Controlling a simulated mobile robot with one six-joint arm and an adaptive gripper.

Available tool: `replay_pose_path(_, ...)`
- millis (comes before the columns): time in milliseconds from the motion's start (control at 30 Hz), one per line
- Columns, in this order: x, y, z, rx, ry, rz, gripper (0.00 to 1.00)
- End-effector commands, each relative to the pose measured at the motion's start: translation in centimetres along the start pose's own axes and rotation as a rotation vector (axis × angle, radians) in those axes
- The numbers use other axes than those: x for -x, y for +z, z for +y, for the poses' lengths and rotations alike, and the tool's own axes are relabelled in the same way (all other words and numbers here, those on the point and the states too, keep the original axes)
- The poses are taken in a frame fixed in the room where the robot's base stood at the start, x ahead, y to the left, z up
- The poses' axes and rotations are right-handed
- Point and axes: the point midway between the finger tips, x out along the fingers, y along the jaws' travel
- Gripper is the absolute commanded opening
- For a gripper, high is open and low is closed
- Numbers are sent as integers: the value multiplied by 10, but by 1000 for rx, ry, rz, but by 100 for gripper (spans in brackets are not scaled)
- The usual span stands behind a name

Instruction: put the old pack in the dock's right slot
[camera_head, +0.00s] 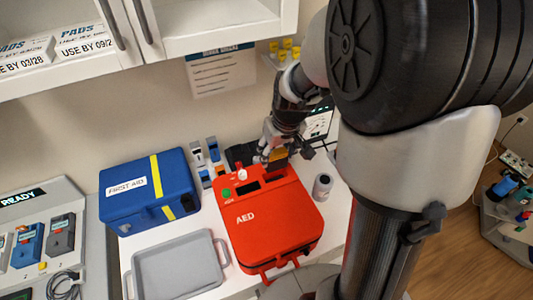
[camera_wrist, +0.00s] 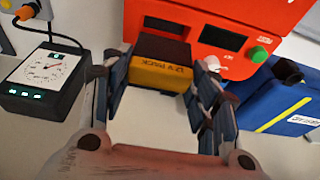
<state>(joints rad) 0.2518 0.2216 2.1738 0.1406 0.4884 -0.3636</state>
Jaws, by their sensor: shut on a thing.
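My gripper (camera_wrist: 160,95) is shut on a yellow pack (camera_wrist: 160,75) with a dark top and "12V PACK" lettering. The pack sits between the two fingers, close to the red AED case (camera_wrist: 205,12) and its dark rectangular opening (camera_wrist: 165,25). In the head view the gripper (camera_head: 282,150) and pack (camera_head: 279,155) are at the far end of the AED case (camera_head: 270,225). I cannot tell whether the pack touches the case. I cannot make out for certain which thing is the dock; a unit with a READY display (camera_head: 22,196) stands at the far left.
A blue first aid box (camera_head: 150,190) and a grey tray (camera_head: 178,265) are left of the AED case. A grey cylinder (camera_head: 322,186) stands to its right. A black gauge box (camera_wrist: 45,80) is left of the gripper in the wrist view. Cabinets (camera_head: 205,25) hang above.

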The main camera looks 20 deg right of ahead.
Motion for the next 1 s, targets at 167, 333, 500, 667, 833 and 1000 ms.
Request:
replay_pose_path(167, -30, 8, 0, 1, 0, 0, 19)
replay_pose_path(333, -40, 10, 0, 0, 0, 2, 19)
replay_pose_path(500, -64, 18, 0, 0, 0, -2, 19)
replay_pose_path(667, -73, 20, 0, -1, 1, 2, 19)
replay_pose_path(833, -72, 19, 0, 0, 1, 2, 19)
replay_pose_path(1000, -75, 20, 0, 0, 0, 1, 58)
